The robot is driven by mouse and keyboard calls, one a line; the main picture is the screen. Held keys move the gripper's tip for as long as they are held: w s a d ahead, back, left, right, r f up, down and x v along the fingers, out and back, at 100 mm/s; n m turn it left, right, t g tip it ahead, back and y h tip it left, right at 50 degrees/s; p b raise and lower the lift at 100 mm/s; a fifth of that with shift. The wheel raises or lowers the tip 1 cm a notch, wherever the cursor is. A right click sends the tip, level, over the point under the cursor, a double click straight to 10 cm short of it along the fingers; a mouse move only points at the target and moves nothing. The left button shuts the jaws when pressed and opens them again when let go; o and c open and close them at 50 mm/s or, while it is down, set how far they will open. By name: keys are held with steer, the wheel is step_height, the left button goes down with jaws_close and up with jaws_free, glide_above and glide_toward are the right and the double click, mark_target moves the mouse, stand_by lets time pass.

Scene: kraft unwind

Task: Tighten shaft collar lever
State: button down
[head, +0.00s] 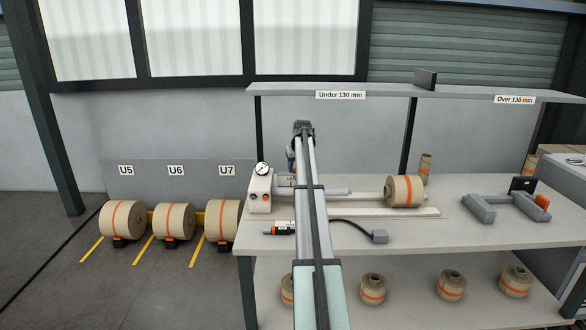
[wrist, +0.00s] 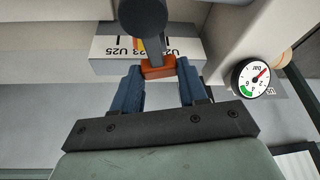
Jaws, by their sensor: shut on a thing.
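My gripper (wrist: 160,77) has its two blue fingers closed on the orange end (wrist: 158,68) of a dark lever (wrist: 152,48). The lever runs up in the wrist view to a dark round part (wrist: 143,14), cut off by the top edge. In the head view my gripper (head: 291,155) is near the white unwind housing (head: 260,190), above the grey shaft (head: 336,191). My arm hides part of the shaft and any collar there. A kraft roll (head: 404,191) with an orange band is around the shaft's right part.
A pressure gauge (head: 262,168) sits on the housing; it also shows in the wrist view (wrist: 262,77). A black cable ends at a grey box (head: 379,237) on the bench (head: 470,250). A grey cradle (head: 480,208) stands at right. Rolls U5 to U7 stand left.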

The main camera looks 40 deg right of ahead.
steer(key=shift+s+d+m+g+h, duration=0.25)
steer(key=shift+d+m, duration=0.1)
steer(key=shift+m, duration=0.45)
steer(key=shift+s+d+m+g+h, duration=0.15)
steer(key=shift+s+d+m+h, duration=0.15)
steer(key=shift+m, duration=0.5)
steer(key=c, duration=0.6)
jaws_free()
steer(key=v, duration=1.3)
steer(key=shift+r, duration=0.4)
steer(key=shift+a, duration=0.1)
